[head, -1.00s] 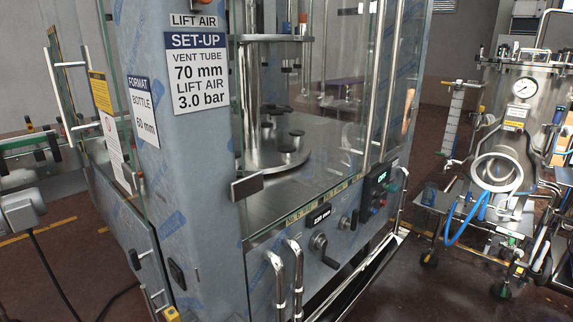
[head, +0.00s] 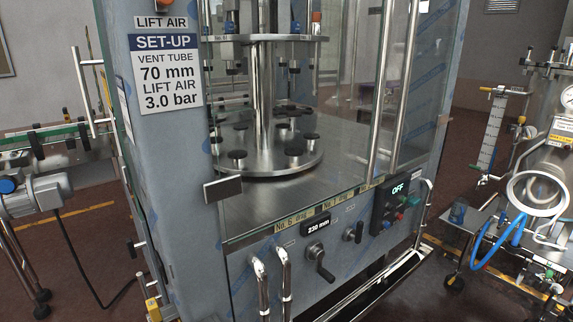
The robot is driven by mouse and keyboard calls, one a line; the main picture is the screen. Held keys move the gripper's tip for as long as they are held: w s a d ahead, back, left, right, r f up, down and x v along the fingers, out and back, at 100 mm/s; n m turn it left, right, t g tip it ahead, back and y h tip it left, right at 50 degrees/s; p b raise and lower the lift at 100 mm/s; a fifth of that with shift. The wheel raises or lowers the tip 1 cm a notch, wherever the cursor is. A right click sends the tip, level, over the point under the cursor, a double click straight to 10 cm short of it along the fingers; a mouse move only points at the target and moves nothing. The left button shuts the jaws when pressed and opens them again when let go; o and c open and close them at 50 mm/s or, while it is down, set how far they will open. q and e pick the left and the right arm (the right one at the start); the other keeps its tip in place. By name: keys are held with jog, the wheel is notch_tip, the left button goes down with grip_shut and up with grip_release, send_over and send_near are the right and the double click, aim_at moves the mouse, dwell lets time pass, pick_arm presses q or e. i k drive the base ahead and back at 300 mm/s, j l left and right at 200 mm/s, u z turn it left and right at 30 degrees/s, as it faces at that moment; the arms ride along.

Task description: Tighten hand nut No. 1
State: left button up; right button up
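I cannot pick out a hand nut marked No. 1. The filler machine (head: 172,160) stands in front of me, with film-wrapped grey panels and glass guards. Behind the glass is a round metal plate (head: 262,164) with several dark-topped pedestals (head: 238,156). An upper disc (head: 262,38) sits above it on a central column. A label strip (head: 290,222) along the window's lower edge reads roughly No. 6 and No. 7; the rest is too small to read. Neither of my grippers is in view.
The front panel has a crank (head: 319,262), a 230 mm display (head: 316,224) and an OFF display (head: 398,188). Two bent chrome bars (head: 285,275) rise before it. A conveyor with a motor (head: 38,194) is at left. A tank cart with blue hose (head: 500,240) stands right.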

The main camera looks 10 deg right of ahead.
aim_at(554, 48)
jog(key=l+u, duration=0.35)
jog(key=l, duration=0.55)
jog(key=l+u, duration=0.4)
jog(key=l, duration=0.55)
jog(key=l+u, duration=0.25)
jog(key=l, duration=0.2)
jog(key=l+u, duration=0.25)
jog(key=l, duration=0.2)
jog(key=k+l+u, duration=0.2)
jog(key=l, duration=0.25)
jog(key=l+u, duration=0.25)
jog(key=l, duration=0.2)
jog(key=l+z, duration=0.1)
jog(key=z, duration=0.35)
jog(key=l+z, duration=0.1)
jog(key=z, duration=0.75)
jog(key=i+z, duration=0.2)
jog(key=z, duration=1.35)
